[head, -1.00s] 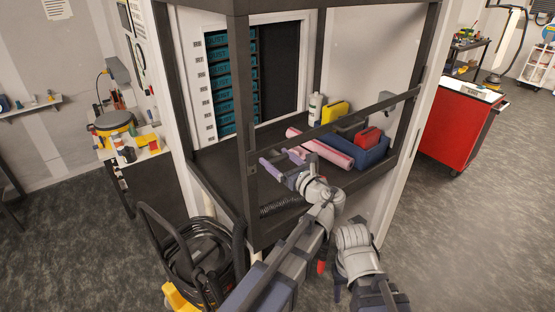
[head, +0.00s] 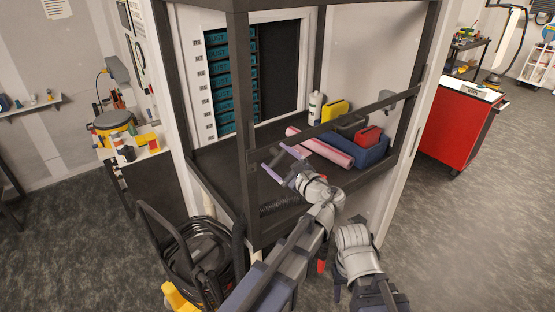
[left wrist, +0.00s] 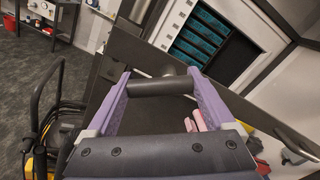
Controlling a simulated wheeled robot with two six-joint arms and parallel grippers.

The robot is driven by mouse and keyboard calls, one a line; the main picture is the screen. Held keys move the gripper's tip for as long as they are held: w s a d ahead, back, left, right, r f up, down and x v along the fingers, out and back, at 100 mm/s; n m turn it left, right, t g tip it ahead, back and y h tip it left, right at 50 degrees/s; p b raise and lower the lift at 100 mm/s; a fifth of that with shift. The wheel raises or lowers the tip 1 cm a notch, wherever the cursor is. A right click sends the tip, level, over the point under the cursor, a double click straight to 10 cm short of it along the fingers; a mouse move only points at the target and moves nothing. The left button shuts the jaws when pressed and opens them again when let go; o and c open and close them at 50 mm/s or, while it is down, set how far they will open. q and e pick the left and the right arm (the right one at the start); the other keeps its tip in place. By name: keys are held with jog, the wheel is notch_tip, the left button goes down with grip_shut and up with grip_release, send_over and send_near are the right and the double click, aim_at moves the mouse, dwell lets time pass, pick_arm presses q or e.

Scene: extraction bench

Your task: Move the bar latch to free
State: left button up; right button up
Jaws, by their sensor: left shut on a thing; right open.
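The bar latch (head: 340,118) is a long dark bar slanting across the open front of the bench frame, from the left front post up to the right. My left gripper (head: 276,161), with purple fingers, is at its left part by the post. In the left wrist view the fingers are shut on a dark round bar piece (left wrist: 160,86) that spans between them. Whether this piece is the latch's own handle is hard to tell. My right gripper is not clearly seen; only my right arm shows low in the head view.
Behind the bar, the shelf holds a pink roll (head: 326,151), a blue case (head: 362,150), a yellow box (head: 334,111), a red box (head: 368,135) and a white bottle (head: 315,107). A hose machine (head: 200,255) stands at the left. A red cabinet (head: 455,130) stands right.

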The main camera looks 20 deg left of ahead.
pick_arm(q)
jog(key=n, duration=0.5)
jog(key=shift+w+d+f+n, duration=0.1)
jog(key=shift+f+n, duration=0.15)
jog(key=shift+n, duration=0.05)
jog(key=n, duration=0.5)
jog(key=shift+w+d+f+b, duration=0.1)
jog(key=shift+w+b, duration=0.1)
jog(key=shift+b, duration=0.1)
jog(key=shift+n, duration=0.3)
jog(key=o, duration=1.1)
